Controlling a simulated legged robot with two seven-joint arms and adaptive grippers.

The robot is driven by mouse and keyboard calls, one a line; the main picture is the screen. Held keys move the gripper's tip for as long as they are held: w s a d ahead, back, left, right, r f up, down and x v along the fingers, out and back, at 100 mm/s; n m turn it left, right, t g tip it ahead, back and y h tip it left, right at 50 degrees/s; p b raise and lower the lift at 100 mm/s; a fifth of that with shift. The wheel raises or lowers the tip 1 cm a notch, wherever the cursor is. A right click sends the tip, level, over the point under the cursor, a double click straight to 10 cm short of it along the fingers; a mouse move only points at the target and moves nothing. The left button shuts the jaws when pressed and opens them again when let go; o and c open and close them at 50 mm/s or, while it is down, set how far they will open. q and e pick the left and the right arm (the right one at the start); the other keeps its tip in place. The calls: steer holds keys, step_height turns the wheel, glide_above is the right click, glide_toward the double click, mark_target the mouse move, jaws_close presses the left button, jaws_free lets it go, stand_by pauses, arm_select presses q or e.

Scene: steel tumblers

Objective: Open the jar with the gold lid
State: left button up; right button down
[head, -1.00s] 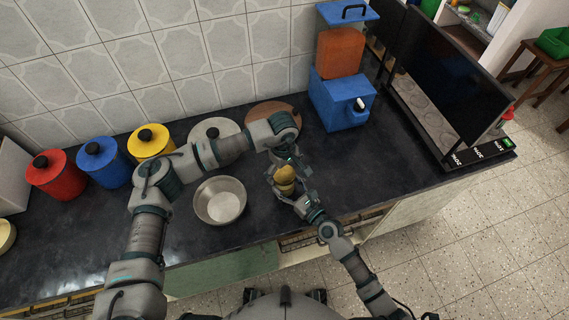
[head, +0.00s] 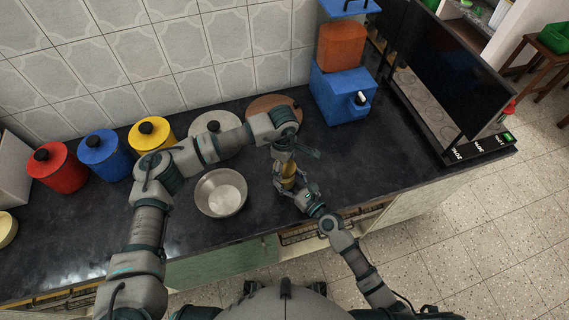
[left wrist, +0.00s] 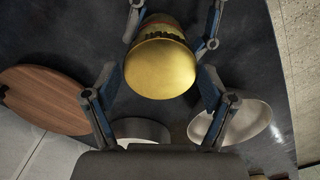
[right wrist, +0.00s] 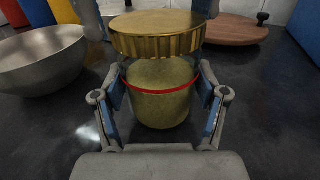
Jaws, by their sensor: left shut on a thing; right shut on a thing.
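The jar (right wrist: 160,108) stands upright above the dark counter, with a gold speckled body and a red band around it. Its gold lid (right wrist: 157,38) has a ridged edge and shows above the body; I cannot tell whether a gap parts them. In the head view the jar (head: 288,178) is small and partly hidden. My left gripper (head: 285,158) comes down from above and is shut on the lid, whose flat top shows in the left wrist view (left wrist: 160,72). My right gripper (head: 291,188) is shut on the jar body from the near side, a finger at each side.
A steel bowl (head: 221,207) stands left of the jar. Red (head: 60,172), blue (head: 105,160) and yellow (head: 150,137) canisters line the back left. A blue dispenser (head: 340,98) stands back right.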

arm_select(q)
steer(key=n, duration=0.5)
steer(key=shift+n, duration=0.3)
arm_select(e)
steer(key=shift+s+a+f, duration=0.2)
steer(key=shift+s+f, duration=0.05)
steer(key=shift+f, duration=0.1)
arm_select(q)
steer(key=n, duration=1)
steer(key=shift+n, duration=0.3)
steer(key=n, duration=0.4)
steer(key=shift+n, duration=0.4)
steer(key=shift+s+r, duration=0.1)
arm_select(e)
steer(key=shift+w+d, duration=0.1)
steer(key=shift+d, duration=0.05)
arm_select(q)
steer(key=shift+r, duration=0.1)
steer(key=shift+r, duration=0.9)
